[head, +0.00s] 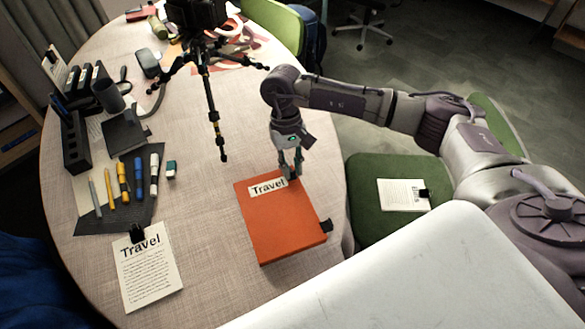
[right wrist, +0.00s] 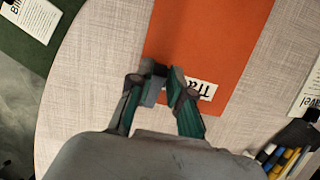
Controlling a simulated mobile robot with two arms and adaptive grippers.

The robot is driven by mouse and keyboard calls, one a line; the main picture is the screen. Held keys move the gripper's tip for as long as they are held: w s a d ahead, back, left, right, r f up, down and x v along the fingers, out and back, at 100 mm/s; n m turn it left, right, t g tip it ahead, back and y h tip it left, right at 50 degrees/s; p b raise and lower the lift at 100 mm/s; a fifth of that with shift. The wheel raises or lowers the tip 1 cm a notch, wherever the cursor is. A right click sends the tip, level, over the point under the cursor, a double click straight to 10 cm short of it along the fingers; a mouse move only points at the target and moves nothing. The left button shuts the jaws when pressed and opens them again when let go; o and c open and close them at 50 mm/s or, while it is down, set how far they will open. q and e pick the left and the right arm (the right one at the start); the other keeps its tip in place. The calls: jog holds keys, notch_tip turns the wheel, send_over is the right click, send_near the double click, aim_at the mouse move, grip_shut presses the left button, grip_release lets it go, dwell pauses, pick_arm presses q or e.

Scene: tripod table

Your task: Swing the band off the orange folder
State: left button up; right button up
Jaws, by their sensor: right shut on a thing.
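The orange folder (head: 283,222) lies flat on the round table, with a white "Travel" label near its far edge; it also shows in the right wrist view (right wrist: 215,40). My right gripper (head: 290,172) is at the folder's far right corner, beside the label. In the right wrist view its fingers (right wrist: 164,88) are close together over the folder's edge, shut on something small. A dark grey piece, seemingly the band (right wrist: 152,68), shows at the fingertips; its run is mostly hidden. A black piece (head: 326,225) shows at the folder's near right edge. My left gripper is out of view.
A black tripod (head: 210,100) stands beyond the folder. A "Travel" sheet (head: 147,268) with a black clip and several pens on a dark mat (head: 105,215) lie to the left. A green chair (head: 360,215) with a clipped paper (head: 402,195) is at the right.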

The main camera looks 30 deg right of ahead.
jog(key=shift+w+d+r+b, duration=0.1)
jog(key=shift+w+r+b, duration=0.6)
jog(key=shift+w+r, duration=0.25)
jog(key=shift+w+d+r+b, duration=0.1)
jog(key=shift+w+r+b, duration=0.25)
jog(key=shift+w+b, duration=0.25)
jog(key=shift+w+d+r+b, duration=0.1)
jog(key=shift+w+r+b, duration=0.25)
jog(key=shift+w, duration=0.35)
jog(key=shift+w+b, duration=0.4)
jog(key=shift+b, duration=0.05)
jog(key=shift+w+r, duration=0.15)
jog(key=shift+w, duration=0.1)
grip_shut()
jog(key=shift+w+d+r+b, duration=0.1)
jog(key=shift+w+r+b, duration=0.05)
jog(key=shift+w+b, duration=0.6)
jog(key=shift+w, duration=0.1)
jog(key=shift+w+d+b, duration=0.1)
jog(key=shift+w+b, duration=0.45)
jog(key=shift+w, duration=0.1)
jog(key=shift+w, duration=0.15)
